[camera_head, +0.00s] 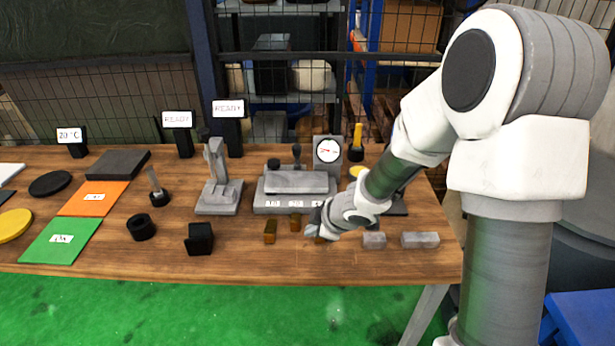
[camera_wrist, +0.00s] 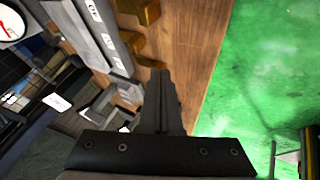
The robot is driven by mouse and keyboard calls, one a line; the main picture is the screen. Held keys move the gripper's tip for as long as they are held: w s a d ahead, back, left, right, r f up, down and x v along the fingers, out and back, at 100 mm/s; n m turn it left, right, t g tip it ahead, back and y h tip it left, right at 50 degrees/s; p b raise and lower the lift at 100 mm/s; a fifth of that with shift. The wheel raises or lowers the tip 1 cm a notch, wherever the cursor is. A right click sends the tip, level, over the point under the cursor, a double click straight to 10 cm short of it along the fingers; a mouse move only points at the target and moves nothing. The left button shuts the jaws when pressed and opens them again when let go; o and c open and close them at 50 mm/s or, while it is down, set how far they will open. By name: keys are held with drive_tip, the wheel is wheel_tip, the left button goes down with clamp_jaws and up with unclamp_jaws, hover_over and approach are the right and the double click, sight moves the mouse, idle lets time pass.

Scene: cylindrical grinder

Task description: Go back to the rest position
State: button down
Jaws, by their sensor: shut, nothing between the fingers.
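My gripper (camera_head: 315,222) is above the right part of the wooden table (camera_head: 300,262), in front of a grey machine block (camera_head: 295,183) with a round dial gauge. In the wrist view my gripper (camera_wrist: 163,82) shows its two fingers closed together, with nothing between them. Brass-coloured blocks (camera_head: 270,231) stand on the table to the left of my gripper in the head view. Such a block also shows in the wrist view (camera_wrist: 138,10). My arm reaches in from the right and hides part of the table behind it.
Grey blocks (camera_head: 420,240) lie at the table's right front. A grey stand (camera_head: 218,182), a black block (camera_head: 199,239), a black ring (camera_head: 141,227), a green mat (camera_head: 60,252) and an orange mat (camera_head: 80,205) are to the left. Wire mesh and shelves stand behind. The table's front edge is clear.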

drive_tip(key=shift+r, duration=0.1)
drive_tip(key=s+d+r+m+t+h, duration=0.1)
drive_tip(key=s+d+r+m+h, duration=0.1)
drive_tip(key=d+r+m, duration=0.3)
drive_tip(key=s+d+r+m+h+p, duration=0.1)
drive_tip(key=s+d+r+h, duration=0.2)
drive_tip(key=r, duration=0.4)
drive_tip(key=s+d+r+m+t+h, duration=0.1)
drive_tip(key=s+d+r+m+h, duration=0.15)
drive_tip(key=d+r, duration=0.3)
drive_tip(key=s+a+r+m+g+y, duration=0.1)
drive_tip(key=s+r+m, duration=0.2)
drive_tip(key=s, duration=0.5)
drive_tip(key=s+a+r+m+g+y+p, duration=0.1)
drive_tip(key=s+r+m+y, duration=0.1)
drive_tip(key=s+m, duration=0.3)
drive_tip(key=s+r, duration=0.1)
drive_tip(key=s, duration=0.3)
drive_tip(key=shift+s+a, duration=0.15)
drive_tip(key=shift+s, duration=0.15)
